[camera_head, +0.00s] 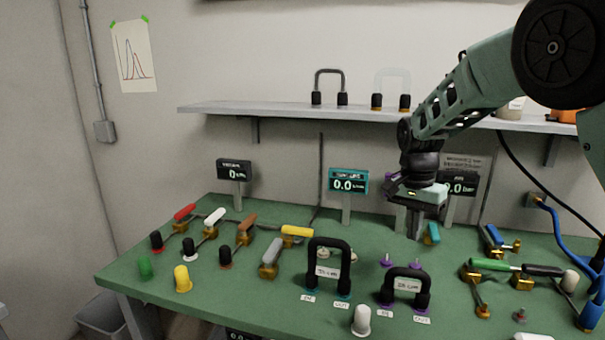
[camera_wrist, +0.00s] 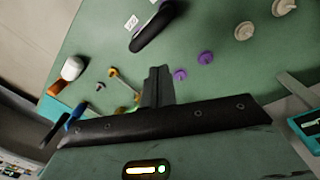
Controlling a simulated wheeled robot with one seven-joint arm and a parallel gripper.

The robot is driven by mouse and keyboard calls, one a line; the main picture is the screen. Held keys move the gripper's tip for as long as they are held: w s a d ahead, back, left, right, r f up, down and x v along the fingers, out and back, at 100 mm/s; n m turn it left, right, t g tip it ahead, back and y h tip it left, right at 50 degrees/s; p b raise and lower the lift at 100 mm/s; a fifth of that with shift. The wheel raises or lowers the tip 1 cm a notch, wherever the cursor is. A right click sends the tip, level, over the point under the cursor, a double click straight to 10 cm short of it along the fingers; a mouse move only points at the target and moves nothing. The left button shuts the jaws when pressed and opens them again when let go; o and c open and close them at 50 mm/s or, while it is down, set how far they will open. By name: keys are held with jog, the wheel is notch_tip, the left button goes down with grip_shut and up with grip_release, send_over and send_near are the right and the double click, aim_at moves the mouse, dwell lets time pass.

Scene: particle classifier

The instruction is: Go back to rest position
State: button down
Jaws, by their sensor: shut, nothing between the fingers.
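My gripper (camera_head: 416,222) is shut and empty, pointing down above the back right part of the green table (camera_head: 240,262). In the wrist view, its closed fingers (camera_wrist: 157,84) show against the green surface with nothing between them. Two purple pegs (camera_head: 386,260) stand on the table just in front of it; they also show in the wrist view (camera_wrist: 180,75). A black U-shaped tube labelled as a column (camera_head: 405,272) stands in front of those pegs. A teal-handled valve (camera_head: 432,234) is close to the right of the fingers.
A taller black U-shaped tube (camera_head: 329,245) stands mid-table. Colored valves (camera_head: 184,212) line the left side, and more valves (camera_head: 494,265) crowd the right. Small displays (camera_head: 348,181) stand along the back. A wall shelf (camera_head: 290,110) runs behind my arm. Blue hoses (camera_head: 560,225) hang at right.

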jog(key=s+a+r+n+y+p, duration=0.1)
jog(key=s+a+r+n, duration=0.1)
jog(key=s+a+n, duration=0.45)
jog(key=s+a+r+n+y, duration=0.15)
jog(key=s+a, duration=0.25)
jog(key=s, duration=0.6)
jog(key=s+n+h+p, duration=0.1)
jog(key=s+n, duration=0.7)
jog(key=s, duration=1.1)
jog(key=shift+s+f+n+t+p, duration=0.2)
jog(key=shift+f+n+t+p, duration=0.1)
jog(key=shift+n+p, duration=0.1)
